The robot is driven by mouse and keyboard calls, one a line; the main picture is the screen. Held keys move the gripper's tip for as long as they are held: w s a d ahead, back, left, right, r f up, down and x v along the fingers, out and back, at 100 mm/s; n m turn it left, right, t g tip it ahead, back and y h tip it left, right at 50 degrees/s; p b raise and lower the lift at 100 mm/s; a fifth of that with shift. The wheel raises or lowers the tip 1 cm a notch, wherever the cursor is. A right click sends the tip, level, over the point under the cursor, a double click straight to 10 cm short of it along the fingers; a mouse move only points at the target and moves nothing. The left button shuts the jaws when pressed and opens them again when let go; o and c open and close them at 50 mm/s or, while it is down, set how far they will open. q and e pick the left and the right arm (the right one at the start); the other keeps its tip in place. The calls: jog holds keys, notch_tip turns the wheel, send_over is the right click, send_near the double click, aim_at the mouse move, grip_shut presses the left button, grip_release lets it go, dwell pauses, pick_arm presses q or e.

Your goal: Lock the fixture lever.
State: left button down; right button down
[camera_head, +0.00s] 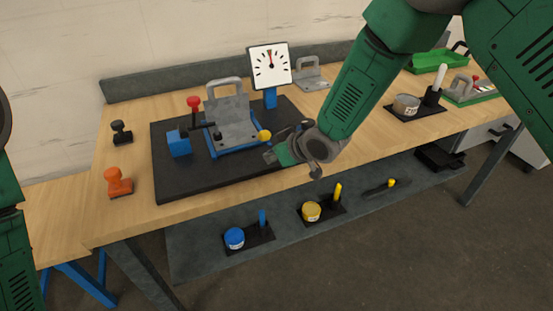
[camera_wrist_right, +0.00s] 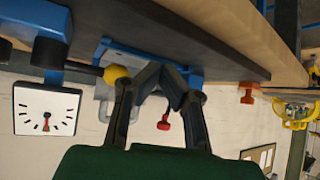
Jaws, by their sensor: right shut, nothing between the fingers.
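The fixture (camera_head: 232,128) is a grey bracket plate in a blue frame on a dark mat (camera_head: 180,188). A red-knobbed lever (camera_head: 193,101) stands upright at its left; the red knob also shows in the right wrist view (camera_wrist_right: 163,123). A yellow ball knob (camera_head: 264,135) is at its right, seen in the right wrist view on a dark rod (camera_wrist_right: 117,73). I cannot tell which handle is the lock. My right gripper (camera_head: 268,157) is just right of and in front of the yellow knob. Its fingers (camera_wrist_right: 162,70) are shut and empty; contact with the knob is unclear.
A dial gauge (camera_head: 270,65) stands behind the fixture and a blue block (camera_head: 178,143) to its left. An orange stamp (camera_head: 119,182) and black stamp (camera_head: 121,132) stand left of the mat. A tin (camera_head: 406,105) is at right. The table's front edge is clear.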

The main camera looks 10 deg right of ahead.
jog(key=shift+s+r, duration=0.65)
jog(key=shift+r, duration=0.1)
jog(key=shift+s+r, duration=0.2)
jog(key=shift+s, duration=0.15)
pick_arm(q)
jog(key=shift+w+f, duration=0.35)
pick_arm(e)
jog(key=s+r, duration=0.3)
jog(key=shift+s+a+r, duration=0.15)
jog(key=shift+s+a, duration=0.1)
jog(key=shift+s, duration=0.05)
jog(key=shift+s+d, duration=0.1)
jog(key=shift+s, duration=0.05)
